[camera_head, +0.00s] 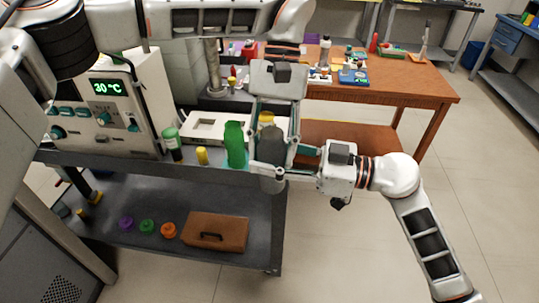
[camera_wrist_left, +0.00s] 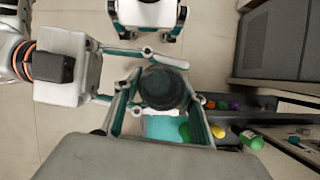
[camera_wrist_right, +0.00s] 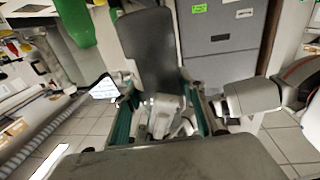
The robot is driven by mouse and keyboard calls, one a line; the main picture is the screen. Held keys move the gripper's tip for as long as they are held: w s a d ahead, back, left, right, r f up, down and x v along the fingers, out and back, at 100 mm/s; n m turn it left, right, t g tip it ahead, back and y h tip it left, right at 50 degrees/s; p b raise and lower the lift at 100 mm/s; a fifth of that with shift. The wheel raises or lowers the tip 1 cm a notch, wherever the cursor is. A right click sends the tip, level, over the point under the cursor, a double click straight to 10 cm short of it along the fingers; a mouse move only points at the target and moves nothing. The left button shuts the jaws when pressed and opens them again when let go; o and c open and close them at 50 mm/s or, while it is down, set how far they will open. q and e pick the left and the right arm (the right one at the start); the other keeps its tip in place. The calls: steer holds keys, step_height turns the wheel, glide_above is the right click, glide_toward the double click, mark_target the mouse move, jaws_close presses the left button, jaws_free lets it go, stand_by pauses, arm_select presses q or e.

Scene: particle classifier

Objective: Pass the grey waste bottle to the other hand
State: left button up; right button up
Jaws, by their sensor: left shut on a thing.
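The grey waste bottle (camera_head: 270,182) hangs upright off the cart's right end. My left gripper (camera_head: 268,160) comes down from above and is shut on it; its round dark top shows between the fingers in the left wrist view (camera_wrist_left: 165,88). My right gripper (camera_head: 283,163) reaches in level from the right, at the bottle's height. Its fingers are apart, one on each side of the bottle, which stands between them in the right wrist view (camera_wrist_right: 150,50). I cannot tell whether they touch it.
A brown case (camera_head: 215,230) lies on the lower shelf. A wooden table (camera_head: 420,88) is behind; the floor at right is clear.

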arm_select(q)
steer(key=o, duration=1.3)
